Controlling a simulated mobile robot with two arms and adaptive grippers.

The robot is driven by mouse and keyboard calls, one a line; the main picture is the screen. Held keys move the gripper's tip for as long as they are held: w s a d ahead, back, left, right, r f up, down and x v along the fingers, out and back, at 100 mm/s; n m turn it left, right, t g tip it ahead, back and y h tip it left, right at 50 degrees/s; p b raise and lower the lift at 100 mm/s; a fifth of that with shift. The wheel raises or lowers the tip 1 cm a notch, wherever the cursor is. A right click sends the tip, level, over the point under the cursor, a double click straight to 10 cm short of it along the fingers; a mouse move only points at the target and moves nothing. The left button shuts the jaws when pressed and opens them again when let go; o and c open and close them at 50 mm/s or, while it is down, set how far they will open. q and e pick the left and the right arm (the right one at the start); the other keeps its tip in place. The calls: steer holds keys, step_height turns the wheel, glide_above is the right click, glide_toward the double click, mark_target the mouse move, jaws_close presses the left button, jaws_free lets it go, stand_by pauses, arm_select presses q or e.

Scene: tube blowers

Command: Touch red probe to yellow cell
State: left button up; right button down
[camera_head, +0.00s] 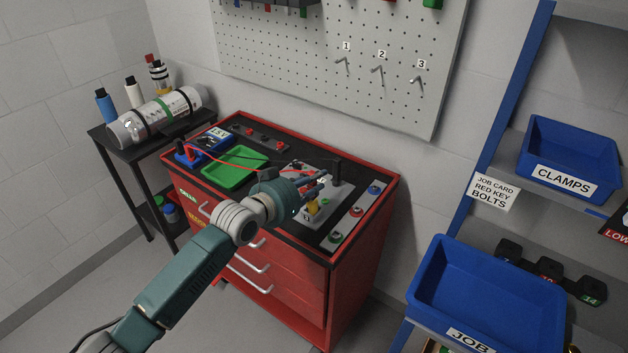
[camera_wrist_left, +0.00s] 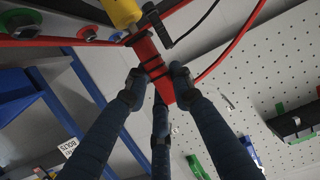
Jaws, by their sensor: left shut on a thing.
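The red probe (camera_wrist_left: 153,66), with dark bands, is held between the dark fingers of my left gripper (camera_wrist_left: 155,84) in the left wrist view. In the head view the same gripper (camera_head: 315,184) is over the grey fixture (camera_head: 336,198) on the red cabinet. The yellow cell (camera_head: 313,207) stands on that fixture, just below the fingers; it also shows in the left wrist view (camera_wrist_left: 121,12). The probe's front end is close to the grey end of the cell. I cannot tell whether they touch. My right gripper is out of view.
A blue meter (camera_head: 207,146) and a green tray (camera_head: 235,167) lie at the cabinet's left. A red lead runs from the meter. A black probe (camera_wrist_left: 154,22) with a black lead is beside the red one. Blue bins (camera_head: 485,298) stand at the right.

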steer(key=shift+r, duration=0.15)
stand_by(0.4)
